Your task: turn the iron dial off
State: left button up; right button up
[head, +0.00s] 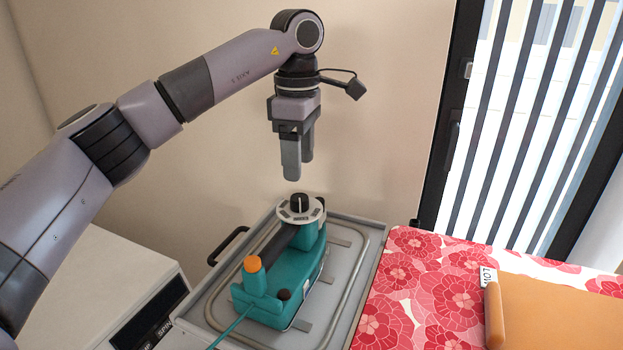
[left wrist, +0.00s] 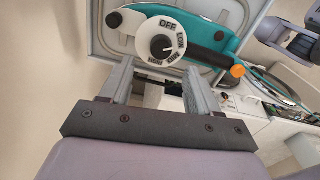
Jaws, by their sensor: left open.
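The teal iron (head: 278,285) stands on a grey tray with its black handle upward and an orange button near its front end. Its dial (head: 300,205) is a black knob on a white ring at the far end. In the left wrist view the dial (left wrist: 160,46) shows OFF, LOW and further marks, and the knob's white line points to the right, near a mark beyond LOW. My left gripper (head: 297,172) is open and empty, pointing down just above the dial without touching it. In the left wrist view the fingers (left wrist: 158,80) lie below the dial. My right gripper is not in view.
The grey tray (head: 350,262) has a raised rim and a black side handle. A red floral cloth (head: 415,290) with an orange board (head: 560,312) lies to the right. A teal cord (head: 232,332) runs off the front. A white appliance (head: 95,270) stands at left.

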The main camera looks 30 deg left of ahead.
aim_at(299, 197)
pick_arm(q)
jog(key=shift+s+f, duration=0.1)
jog(key=shift+f, duration=3.35)
jog(key=c, duration=1)
